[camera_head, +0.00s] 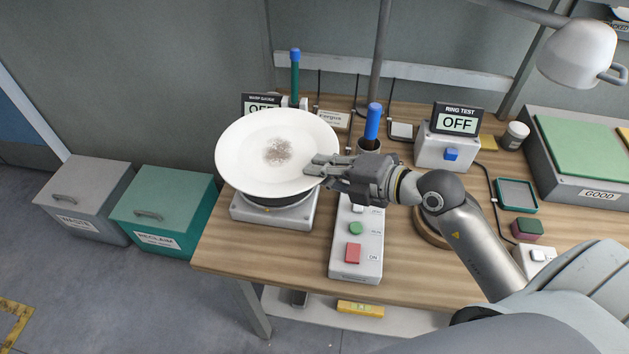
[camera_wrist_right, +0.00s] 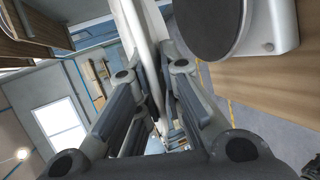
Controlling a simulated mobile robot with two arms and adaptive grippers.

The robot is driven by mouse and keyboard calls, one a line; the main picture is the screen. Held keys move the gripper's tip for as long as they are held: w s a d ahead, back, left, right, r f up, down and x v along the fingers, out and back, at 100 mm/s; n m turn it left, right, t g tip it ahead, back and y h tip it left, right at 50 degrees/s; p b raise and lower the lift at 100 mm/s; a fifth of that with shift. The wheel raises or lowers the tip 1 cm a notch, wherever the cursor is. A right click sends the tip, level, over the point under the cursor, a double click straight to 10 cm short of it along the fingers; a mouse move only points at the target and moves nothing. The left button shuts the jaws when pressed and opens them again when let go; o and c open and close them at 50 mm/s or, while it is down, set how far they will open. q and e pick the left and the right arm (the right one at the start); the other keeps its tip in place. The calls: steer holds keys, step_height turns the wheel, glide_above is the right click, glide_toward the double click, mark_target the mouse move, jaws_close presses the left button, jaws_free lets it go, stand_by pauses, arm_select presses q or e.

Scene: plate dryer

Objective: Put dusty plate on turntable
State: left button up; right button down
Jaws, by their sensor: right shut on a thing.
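The dusty plate (camera_head: 240,150) is white, with a grey dust patch in its middle. My right gripper (camera_head: 318,170) is shut on the plate's right rim in the head view. In the right wrist view the plate shows edge-on as a white strip (camera_wrist_right: 146,45) running between the fingers (camera_wrist_right: 155,115). The turntable (camera_head: 275,214), a dark disc on a pale grey base, is under the plate and mostly hidden by it in the head view. In the right wrist view the turntable's disc (camera_wrist_right: 207,22) shows with a gap between it and the plate. My left gripper is not in view.
A control box (camera_head: 355,250) with green and red buttons stands right of the turntable. Behind are a blue-handled tool in a cup (camera_head: 371,128), a green rod (camera_head: 295,75) and a "RING TEST" box (camera_head: 446,150). Grey (camera_head: 85,195) and green (camera_head: 163,210) bins stand left of the bench.

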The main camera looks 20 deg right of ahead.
steer(key=shift+w+d+f, duration=0.1)
steer(key=shift+w+f, duration=0.65)
steer(key=shift+f, duration=0.65)
steer(key=shift+w+d+f, duration=0.1)
steer(key=shift+w+f, duration=0.65)
steer(key=shift+f, duration=0.7)
steer(key=shift+w+f, duration=0.75)
steer(key=shift+f, duration=0.65)
steer(key=shift+f, duration=0.15)
steer(key=c, duration=1.8)
jaws_free()
steer(key=shift+f, duration=0.1)
steer(key=shift+c, duration=0.2)
steer(key=shift+s, duration=0.1)
steer(key=b+v, duration=0.2)
steer(key=v, duration=1)
